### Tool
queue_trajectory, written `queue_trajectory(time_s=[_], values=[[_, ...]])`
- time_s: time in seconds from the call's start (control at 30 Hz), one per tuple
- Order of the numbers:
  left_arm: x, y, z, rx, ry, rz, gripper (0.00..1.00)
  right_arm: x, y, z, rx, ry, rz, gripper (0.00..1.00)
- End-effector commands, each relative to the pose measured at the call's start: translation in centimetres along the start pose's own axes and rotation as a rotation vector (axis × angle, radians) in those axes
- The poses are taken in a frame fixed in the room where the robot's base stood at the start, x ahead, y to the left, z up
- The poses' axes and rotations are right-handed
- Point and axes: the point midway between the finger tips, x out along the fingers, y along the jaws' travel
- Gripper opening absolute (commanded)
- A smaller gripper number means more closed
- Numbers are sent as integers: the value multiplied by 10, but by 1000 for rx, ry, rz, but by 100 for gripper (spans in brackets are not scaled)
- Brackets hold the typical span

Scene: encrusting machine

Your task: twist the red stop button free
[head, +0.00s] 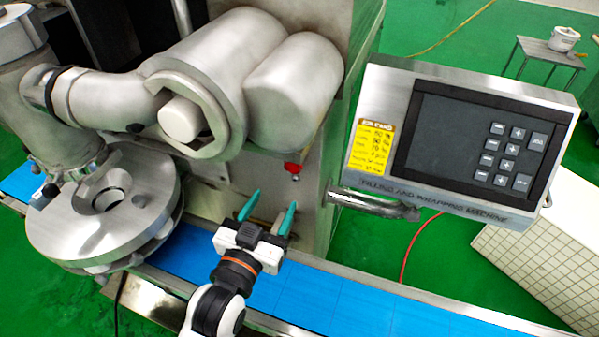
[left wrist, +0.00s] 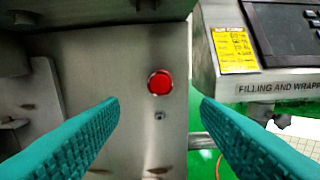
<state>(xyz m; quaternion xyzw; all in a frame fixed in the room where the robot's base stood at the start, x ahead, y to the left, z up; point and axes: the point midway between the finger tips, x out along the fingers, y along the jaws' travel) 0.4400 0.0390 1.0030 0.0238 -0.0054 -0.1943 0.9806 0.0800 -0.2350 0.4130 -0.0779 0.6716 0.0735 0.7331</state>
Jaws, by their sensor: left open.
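The red stop button (head: 292,168) sits on the steel front face of the machine, below the two big cylinders. In the left wrist view the button (left wrist: 160,82) is round with a pale rim and lies between my two teal fingers in the picture. My left gripper (head: 268,204) is open and empty, below and a little left of the button in the head view. Its fingers (left wrist: 160,105) point toward the panel and do not touch the button. My right gripper is not in view.
A control panel (head: 470,145) on a bracket (head: 375,205) juts out right of the button. A blue conveyor belt (head: 345,300) runs beneath my left gripper. A round steel disc (head: 75,235) stands at the left. A small keyhole-like fitting (left wrist: 159,115) lies below the button.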

Motion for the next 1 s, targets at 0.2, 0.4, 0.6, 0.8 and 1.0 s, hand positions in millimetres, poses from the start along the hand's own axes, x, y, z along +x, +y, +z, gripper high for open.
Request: queue_trajectory(time_s=[0.2,0.4,0.6,0.8,1.0], values=[[46,0,3,1,-2,-1,57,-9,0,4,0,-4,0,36],[80,0,2,2,0,0,57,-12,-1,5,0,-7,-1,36],[97,0,1,3,0,0,57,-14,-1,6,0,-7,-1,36],[100,-1,0,3,0,0,57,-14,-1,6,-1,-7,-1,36],[99,-1,0,3,0,-1,43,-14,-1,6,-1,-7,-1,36]])
